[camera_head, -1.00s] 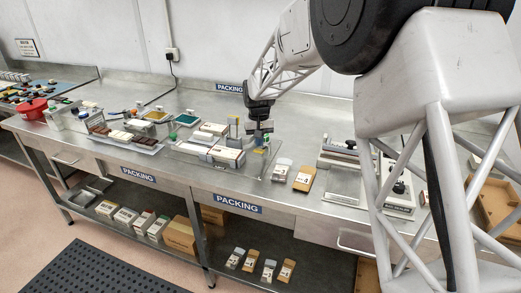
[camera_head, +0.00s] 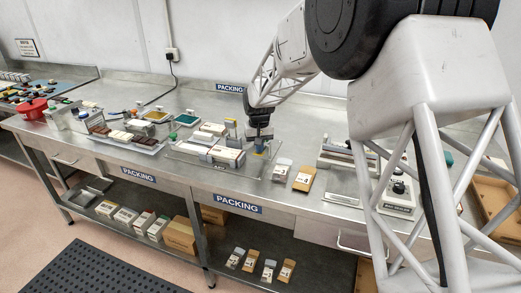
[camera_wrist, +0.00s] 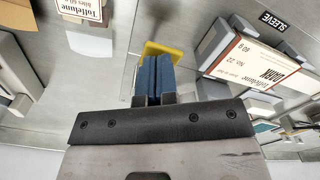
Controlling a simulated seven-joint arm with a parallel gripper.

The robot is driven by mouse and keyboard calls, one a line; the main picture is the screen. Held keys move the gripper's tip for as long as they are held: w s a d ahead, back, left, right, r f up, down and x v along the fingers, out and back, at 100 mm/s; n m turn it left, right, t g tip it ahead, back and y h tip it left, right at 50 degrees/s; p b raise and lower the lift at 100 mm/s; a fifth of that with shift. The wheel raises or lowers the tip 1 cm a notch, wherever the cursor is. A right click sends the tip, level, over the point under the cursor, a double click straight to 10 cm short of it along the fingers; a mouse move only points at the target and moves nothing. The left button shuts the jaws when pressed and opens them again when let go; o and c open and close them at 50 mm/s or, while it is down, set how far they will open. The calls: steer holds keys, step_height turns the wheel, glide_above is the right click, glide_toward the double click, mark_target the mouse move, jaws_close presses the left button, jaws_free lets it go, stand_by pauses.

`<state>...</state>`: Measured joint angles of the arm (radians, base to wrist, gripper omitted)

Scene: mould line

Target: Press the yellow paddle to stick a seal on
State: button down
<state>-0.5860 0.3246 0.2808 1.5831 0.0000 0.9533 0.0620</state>
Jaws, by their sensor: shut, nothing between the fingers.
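The yellow paddle (camera_wrist: 163,49) shows in the wrist view just beyond my fingertips, partly hidden by them. My gripper (camera_wrist: 153,62) is shut with its blue fingers together and nothing between them. The fingertips overlap the paddle in this view; I cannot tell if they touch it. In the head view my gripper (camera_head: 259,149) points down at the right end of the packing fixture, and the paddle is mostly hidden there. A white and red carton (camera_wrist: 250,72) lies in a grey holder to the right of the fingers in the wrist view.
A label reading SLEEVE (camera_wrist: 273,21) is on the plate at top right. In the head view, a brown pouch (camera_head: 304,178) lies right of the fixture, and a sealing machine (camera_head: 398,195) stands further right on the steel bench (camera_head: 225,107).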

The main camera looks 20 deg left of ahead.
steer(key=shift+f, duration=1.95)
steer(key=shift+r, duration=0.1)
steer(key=shift+r, duration=4.95)
